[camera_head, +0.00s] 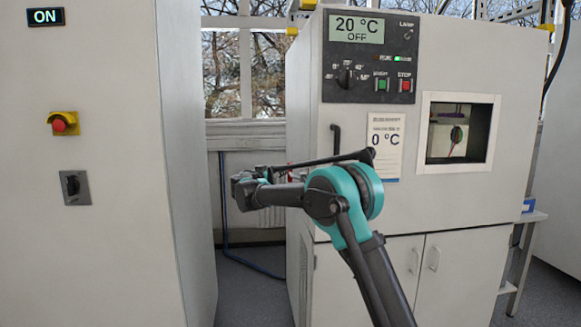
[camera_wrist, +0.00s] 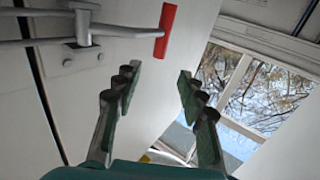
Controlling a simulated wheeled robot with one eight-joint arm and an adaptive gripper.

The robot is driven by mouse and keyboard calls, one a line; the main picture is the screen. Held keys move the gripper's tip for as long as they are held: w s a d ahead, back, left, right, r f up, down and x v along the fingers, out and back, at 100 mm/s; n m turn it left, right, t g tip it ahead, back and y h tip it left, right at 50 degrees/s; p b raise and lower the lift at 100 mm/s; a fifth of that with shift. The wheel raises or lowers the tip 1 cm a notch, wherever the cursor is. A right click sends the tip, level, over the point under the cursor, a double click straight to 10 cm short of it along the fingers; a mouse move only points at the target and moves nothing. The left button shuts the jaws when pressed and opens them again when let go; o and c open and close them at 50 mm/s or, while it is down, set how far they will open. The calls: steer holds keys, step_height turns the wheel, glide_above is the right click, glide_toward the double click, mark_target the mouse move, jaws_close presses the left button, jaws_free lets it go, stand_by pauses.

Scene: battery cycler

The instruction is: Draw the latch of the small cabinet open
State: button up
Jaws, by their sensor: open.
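A metal latch (camera_wrist: 85,32) with a long grey lever is bolted to a pale panel in the upper left of the wrist view. Its lever ends in a red grip (camera_wrist: 166,30). My gripper (camera_wrist: 160,85) is open and empty, and the red grip appears beyond and between its fingertips, apart from them. In the head view my gripper (camera_head: 243,188) is dark, at the left side of the smaller cabinet (camera_head: 455,60). The latch is largely hidden behind my arm there.
A large pale cabinet (camera_head: 100,240) with an ON display stands close at left. A narrow gap with a window (camera_head: 270,75) and blue hose (camera_head: 226,230) lies between the cabinets. The smaller cabinet has a control panel (camera_head: 368,60) and a small window (camera_head: 458,132).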

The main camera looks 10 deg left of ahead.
steer(key=x, duration=1.2)
steer(key=shift+w, duration=0.15)
steer(key=shift+c, duration=0.2)
jaws_close()
